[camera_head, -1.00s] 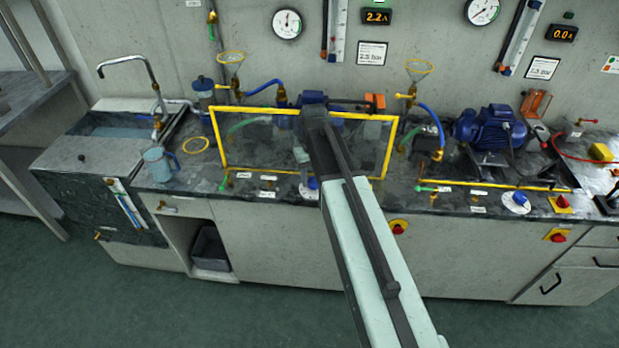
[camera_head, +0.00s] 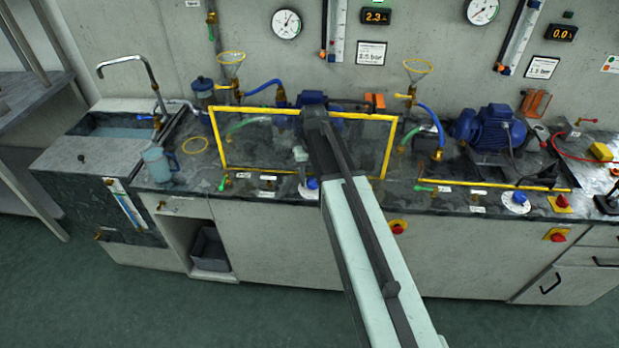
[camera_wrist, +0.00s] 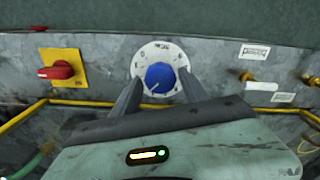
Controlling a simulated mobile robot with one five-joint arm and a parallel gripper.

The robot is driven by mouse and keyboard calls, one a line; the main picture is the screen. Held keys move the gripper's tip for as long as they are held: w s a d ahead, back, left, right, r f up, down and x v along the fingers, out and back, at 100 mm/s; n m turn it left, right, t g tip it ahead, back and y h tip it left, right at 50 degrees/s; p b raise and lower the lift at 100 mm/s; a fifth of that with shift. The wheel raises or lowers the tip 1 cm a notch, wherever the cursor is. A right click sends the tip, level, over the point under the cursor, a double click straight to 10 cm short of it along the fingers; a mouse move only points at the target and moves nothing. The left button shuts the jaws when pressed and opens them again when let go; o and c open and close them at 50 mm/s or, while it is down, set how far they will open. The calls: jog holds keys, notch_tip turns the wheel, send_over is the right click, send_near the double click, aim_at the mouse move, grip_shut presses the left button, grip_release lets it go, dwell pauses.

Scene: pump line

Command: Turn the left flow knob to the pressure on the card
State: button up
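The left flow knob (camera_wrist: 160,78) is blue on a round white dial (camera_wrist: 143,57) in the wrist view; its pale pointer line points down-left. My gripper (camera_wrist: 160,76) is open around it, one finger on each side, with a small gap at both sides. In the head view the knob (camera_head: 312,183) shows just left of my arm, which hides my fingers. The left card (camera_head: 370,53) hangs on the wall; its small print is hard to read. The left pressure gauge (camera_head: 286,23) hangs left of it, and an orange display (camera_head: 376,16) above it seems to read 2.3.
A yellow-framed clear guard (camera_head: 222,150) stands on the bench behind the knob. A red switch on a yellow plate (camera_wrist: 62,70) is left of the dial in the wrist view. Brass fittings (camera_wrist: 247,76) and labels are right. A blue jug (camera_head: 158,163) stands by the sink.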

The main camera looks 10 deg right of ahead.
aim_at(312, 181)
jog(key=shift+o, duration=0.3)
notch_tip(312, 181, up, 8)
jog(key=p, duration=0.8)
jog(key=shift+f, duration=0.1)
jog(key=shift+a, duration=0.2)
jog(key=s, duration=1.4)
jog(key=shift+s+a, duration=0.4)
jog(key=shift+a, duration=0.05)
